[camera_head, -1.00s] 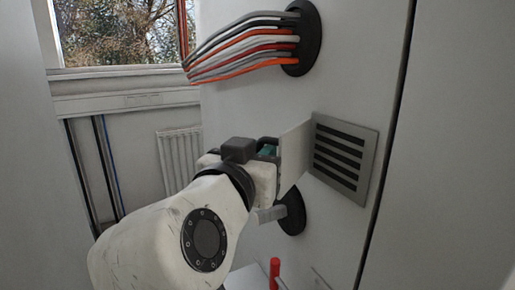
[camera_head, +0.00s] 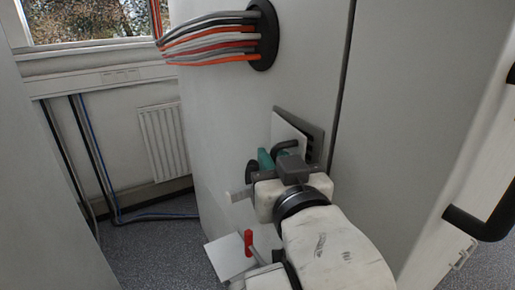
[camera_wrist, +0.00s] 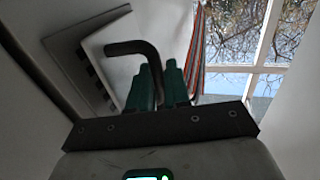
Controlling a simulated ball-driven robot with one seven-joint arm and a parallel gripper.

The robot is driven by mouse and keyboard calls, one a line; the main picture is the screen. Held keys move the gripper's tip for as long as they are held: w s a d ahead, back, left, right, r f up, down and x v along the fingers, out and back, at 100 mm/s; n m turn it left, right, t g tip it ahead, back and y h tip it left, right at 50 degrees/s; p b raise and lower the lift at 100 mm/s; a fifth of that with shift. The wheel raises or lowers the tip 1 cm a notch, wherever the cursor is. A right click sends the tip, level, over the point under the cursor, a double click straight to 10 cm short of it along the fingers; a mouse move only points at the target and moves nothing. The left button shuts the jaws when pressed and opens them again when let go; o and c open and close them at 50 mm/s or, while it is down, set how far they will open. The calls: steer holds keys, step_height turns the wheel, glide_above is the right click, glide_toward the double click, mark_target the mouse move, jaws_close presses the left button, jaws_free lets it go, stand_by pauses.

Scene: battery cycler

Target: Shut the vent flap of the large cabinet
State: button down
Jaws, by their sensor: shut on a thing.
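The large cabinet (camera_head: 215,120) has a grey vent with dark slots (camera_head: 311,148). Its pale vent flap (camera_head: 287,128) stands in front of the slots and covers much of them from this side; some slots show past its right edge. In the wrist view the flap (camera_wrist: 108,62) is apart from the slotted vent frame (camera_wrist: 70,42), tilted to it. My gripper (camera_head: 268,158) is at the flap's lower side. Its green fingers (camera_wrist: 158,84) are shut on a dark bent handle (camera_wrist: 133,47), which reaches across the flap's face. Where the handle joins the flap is unclear.
A bundle of cables (camera_head: 215,42) enters the cabinet through a black ring above the flap. A small white panel (camera_head: 230,258) and a red handle (camera_head: 248,242) sit low beside my arm. A black handle (camera_head: 490,215) stands out at right. Floor is free at left.

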steer(key=shift+d+p, duration=0.35)
steer(key=shift+d, duration=0.65)
steer(key=shift+w, duration=0.1)
steer(key=c, duration=1.2)
jaws_free()
steer(key=shift+d, duration=0.1)
steer(key=shift+c, duration=0.2)
steer(key=p+v, duration=0.7)
steer(key=v, duration=0.3)
steer(key=shift+s+p, duration=0.35)
steer(key=shift+s+f, duration=0.1)
